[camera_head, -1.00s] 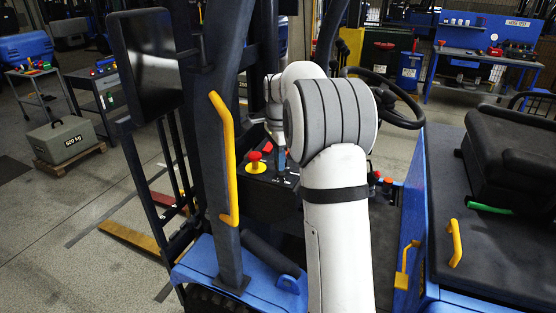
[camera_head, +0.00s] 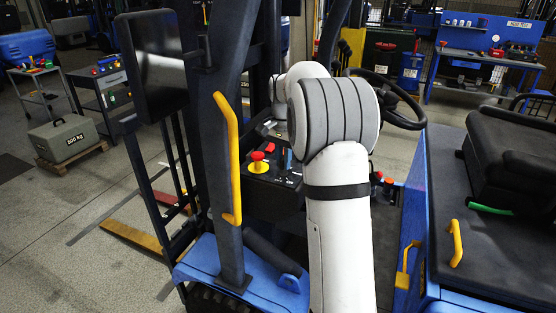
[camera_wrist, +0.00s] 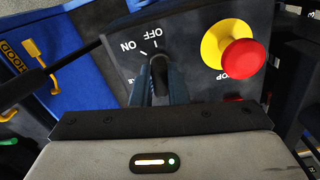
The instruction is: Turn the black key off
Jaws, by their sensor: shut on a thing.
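The black key (camera_wrist: 158,68) sits on the dark control panel (camera_wrist: 120,62), in front of the ON and OFF marks, which appear upside down in the wrist view. My gripper (camera_wrist: 160,84) has its two blue fingers shut on the key from both sides. The fingers hide much of the key, so its exact angle is hard to read; it appears nearer the OFF tick. In the head view my gripper (camera_head: 285,160) reaches down to the panel, and the key is hidden there.
A red emergency stop button on a yellow base (camera_wrist: 236,50) stands close to the right of my fingers in the wrist view. A yellow handrail (camera_head: 228,155) on a dark post, a steering wheel (camera_head: 405,105) and a black seat (camera_head: 510,150) surround the panel.

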